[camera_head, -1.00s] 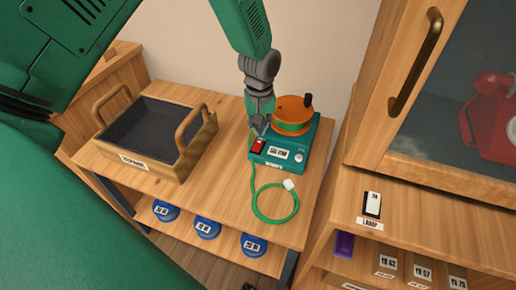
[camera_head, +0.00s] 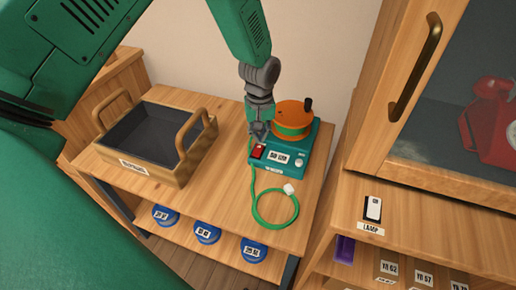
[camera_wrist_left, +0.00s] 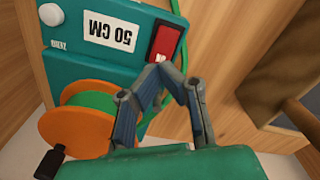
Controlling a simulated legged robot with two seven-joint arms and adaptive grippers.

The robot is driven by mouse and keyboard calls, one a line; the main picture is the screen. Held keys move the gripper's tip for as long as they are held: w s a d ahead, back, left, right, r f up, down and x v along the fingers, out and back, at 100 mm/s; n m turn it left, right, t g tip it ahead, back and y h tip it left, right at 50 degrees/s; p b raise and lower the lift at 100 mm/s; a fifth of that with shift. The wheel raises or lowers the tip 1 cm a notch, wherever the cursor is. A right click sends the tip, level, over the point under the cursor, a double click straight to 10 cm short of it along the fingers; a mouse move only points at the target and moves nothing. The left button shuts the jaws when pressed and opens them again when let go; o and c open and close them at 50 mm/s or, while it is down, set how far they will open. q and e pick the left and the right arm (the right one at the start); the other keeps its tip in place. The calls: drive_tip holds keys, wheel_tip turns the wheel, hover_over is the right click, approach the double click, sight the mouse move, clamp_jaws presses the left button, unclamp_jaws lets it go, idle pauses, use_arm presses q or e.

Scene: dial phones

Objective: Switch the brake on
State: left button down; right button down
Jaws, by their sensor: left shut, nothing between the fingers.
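A teal device (camera_head: 292,165) stands on the wooden table, with an orange reel (camera_head: 294,118) on its back part. A red rocker switch (camera_head: 258,152) is at its front left. It also shows in the wrist view (camera_wrist_left: 165,41), with part of a white marking by the fingertips. The device has a "50 CM" display (camera_head: 279,157) and a white button (camera_head: 299,162). My left gripper (camera_head: 260,136) is shut and empty, pointing down at the switch. In the wrist view its fingertips (camera_wrist_left: 168,70) are at the switch's near edge; I cannot tell if they touch. My right gripper is not in view.
A wooden tray (camera_head: 148,170) with handles stands left of the device. A green cable (camera_head: 257,213) loops in front. Blue reels (camera_head: 207,232) lie on the lower shelf. A cabinet with a lamp switch (camera_head: 373,208) and a red phone (camera_head: 490,125) stands at right.

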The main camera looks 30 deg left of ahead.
sight(219, 219)
use_arm(q)
drive_tip(key=shift+f+b, duration=0.6)
drive_tip(key=shift+f, duration=0.85)
idle(1.0)
wheel_tip(219, 219, up, 7)
drive_tip(key=p, duration=0.7)
drive_tip(key=shift+r, duration=0.1)
drive_tip(key=shift+s, duration=0.1)
idle(0.3)
